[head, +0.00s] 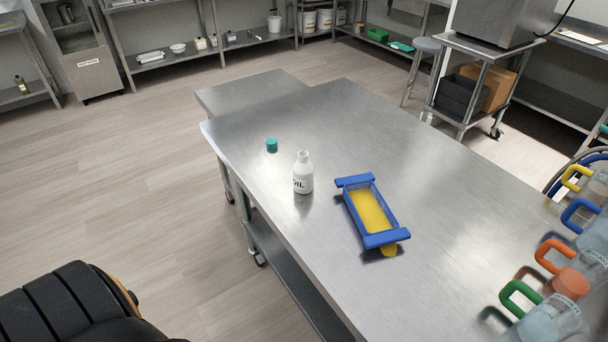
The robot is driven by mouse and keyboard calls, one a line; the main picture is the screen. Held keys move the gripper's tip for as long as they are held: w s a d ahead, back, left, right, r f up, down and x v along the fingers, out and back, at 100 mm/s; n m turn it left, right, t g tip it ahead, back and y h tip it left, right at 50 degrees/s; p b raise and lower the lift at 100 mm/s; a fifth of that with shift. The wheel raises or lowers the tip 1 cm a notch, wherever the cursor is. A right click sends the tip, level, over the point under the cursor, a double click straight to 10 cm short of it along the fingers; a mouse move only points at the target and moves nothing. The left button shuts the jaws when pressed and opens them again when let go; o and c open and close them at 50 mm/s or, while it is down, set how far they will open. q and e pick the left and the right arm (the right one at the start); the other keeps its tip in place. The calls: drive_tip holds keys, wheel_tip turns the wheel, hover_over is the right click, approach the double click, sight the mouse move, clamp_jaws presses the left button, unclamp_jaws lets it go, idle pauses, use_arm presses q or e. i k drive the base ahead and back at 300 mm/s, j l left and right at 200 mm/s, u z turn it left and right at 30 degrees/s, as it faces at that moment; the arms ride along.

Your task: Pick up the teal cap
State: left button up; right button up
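The teal cap (272,145) lies on the steel table (330,115) near its left edge, with bare surface around it. A white bottle marked "OIL" (303,175) stands upright to the right of the cap and nearer to me, a little apart from it. The bottle's neck is uncovered. Neither of my grippers shows in the head view.
Pitchers with coloured handles, one orange (549,256), line the right edge. The table's far part is clear.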

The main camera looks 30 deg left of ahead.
sight(271, 143)
drive_tip(key=k+u, duration=0.1)
drive_tip(key=u, duration=0.3)
drive_tip(key=k+l+u, duration=0.1)
drive_tip(key=u, duration=0.35)
drive_tip(key=k+u, duration=0.1)
drive_tip(key=u, duration=0.3)
